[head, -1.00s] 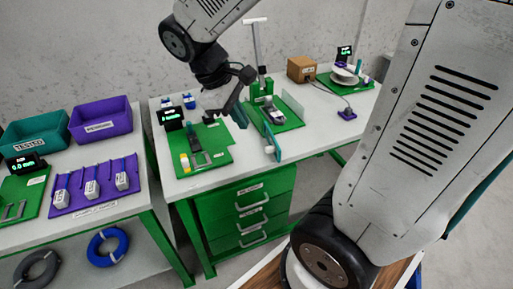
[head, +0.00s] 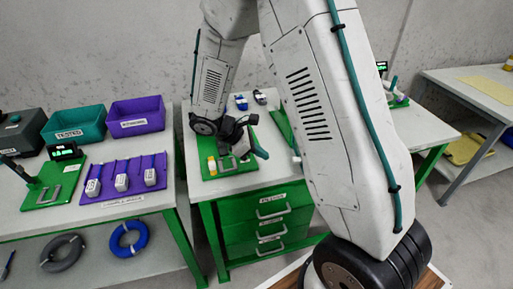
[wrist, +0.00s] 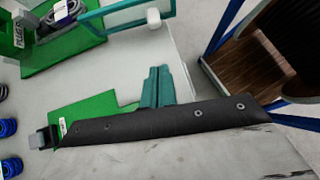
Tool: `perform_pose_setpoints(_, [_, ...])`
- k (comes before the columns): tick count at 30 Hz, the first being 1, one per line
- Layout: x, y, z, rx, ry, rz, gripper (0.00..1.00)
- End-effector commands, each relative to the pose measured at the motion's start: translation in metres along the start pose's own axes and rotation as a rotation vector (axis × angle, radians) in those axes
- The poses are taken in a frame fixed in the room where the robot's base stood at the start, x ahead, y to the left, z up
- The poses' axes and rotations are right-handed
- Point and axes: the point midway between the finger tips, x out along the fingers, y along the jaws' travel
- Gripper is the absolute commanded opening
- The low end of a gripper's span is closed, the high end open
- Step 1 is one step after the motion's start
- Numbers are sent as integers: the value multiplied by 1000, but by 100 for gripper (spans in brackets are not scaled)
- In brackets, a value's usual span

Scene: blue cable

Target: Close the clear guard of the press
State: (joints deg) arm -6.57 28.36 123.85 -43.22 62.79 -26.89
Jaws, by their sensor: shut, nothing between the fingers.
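The press's clear guard (wrist: 128,16) shows at the top of the wrist view as a see-through panel in a teal frame, with a white knob (wrist: 153,18) near its outer end. It stands out from the press's green base (wrist: 62,52), so it looks open. A grey part with a dark cable (wrist: 65,11) sits on that base. In the head view my arm hides most of the press; only a green sliver (head: 282,124) shows. My gripper (head: 259,143) is shut and empty beside the press, and its teal fingers (wrist: 153,84) are apart from the guard in the wrist view.
Blue items (wrist: 10,147) stand at the wrist view's left edge. A side table (head: 90,215) holds teal and purple bins. Bare tabletop (wrist: 185,60) lies between fingers and guard.

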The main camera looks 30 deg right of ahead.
Motion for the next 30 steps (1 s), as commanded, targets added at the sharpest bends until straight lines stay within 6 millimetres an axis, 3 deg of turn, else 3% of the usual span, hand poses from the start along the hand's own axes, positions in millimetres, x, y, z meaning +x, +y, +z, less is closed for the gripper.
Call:
perform_pose_setpoints(6, [48, -1, 0, 0, -1, -5, 0])
perform_pose_setpoints(12, [68, 0, 21, 3, 0, -2, 0])
perform_pose_setpoints(30, [74, 0, 27, -4, 1, 6, 0])
